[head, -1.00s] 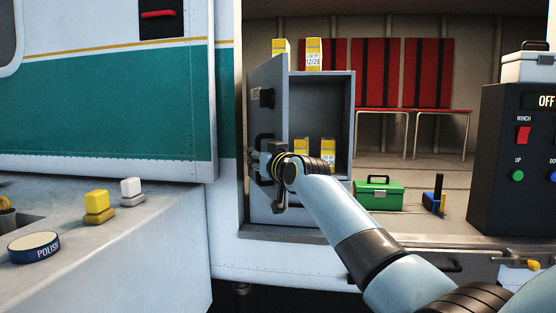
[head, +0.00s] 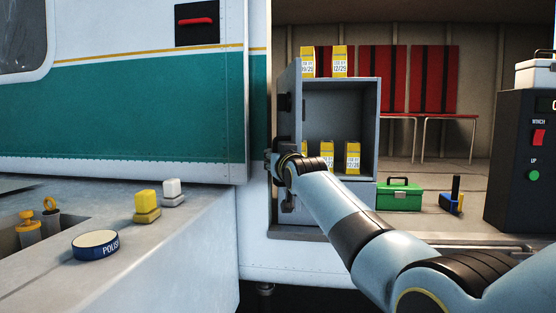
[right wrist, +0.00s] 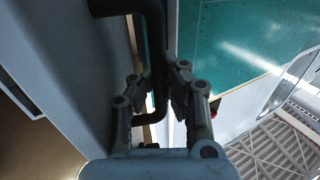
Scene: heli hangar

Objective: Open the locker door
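The grey locker (head: 378,130) stands in the hangar opening with its inside visible. Its door (head: 293,110) is hinged at the left and swung out toward me, nearly edge-on. My right gripper (head: 272,158) is at the door's outer face, partly hidden by its own wrist. In the right wrist view, the dark door handle (right wrist: 157,70) runs between the fingers of my right gripper (right wrist: 155,88), which close around it. The pale door face (right wrist: 60,70) fills the left of that view. My left gripper is not in view.
Yellow boxes stand on the locker (head: 340,62) and inside it (head: 353,157). A green toolbox (head: 399,195) and a dark winch panel (head: 520,165) are at the right. A polish tin (head: 96,245) and sponge-like blocks (head: 147,207) lie on the left bench. The teal-striped wall (head: 130,110) is left of the door.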

